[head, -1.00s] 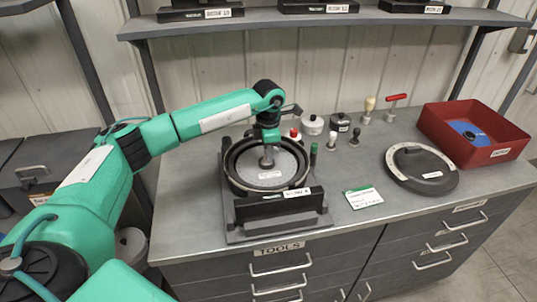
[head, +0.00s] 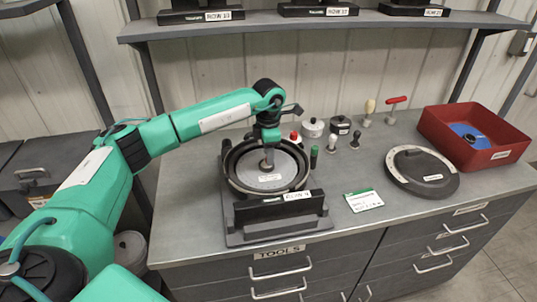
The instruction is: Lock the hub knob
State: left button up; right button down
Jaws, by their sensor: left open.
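The seed meter (head: 238,189) stands on the grey bench with its round black housing open and a grey disc (head: 285,172) lying inside. The hub knob (head: 267,163) is at the disc's centre, small and partly hidden by my gripper. My left gripper (head: 268,150) points straight down over the hub. Its jaws are open at the knob; I cannot tell whether they touch it. My right gripper is not in view.
Behind the meter stand several small knobs and pots, including a white pot (head: 312,127) and a red-handled tool (head: 394,106). To the right are a label card (head: 364,200), a round black cover (head: 423,173) and a red bin (head: 477,143) with a blue disc (head: 467,131). The bench front right is clear.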

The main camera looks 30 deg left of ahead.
pick_arm(q)
notch_tip(320, 180, up, 13)
jog(key=b, duration=0.2)
jog(key=shift+b, duration=0.35)
jog(key=shift+f, duration=0.1)
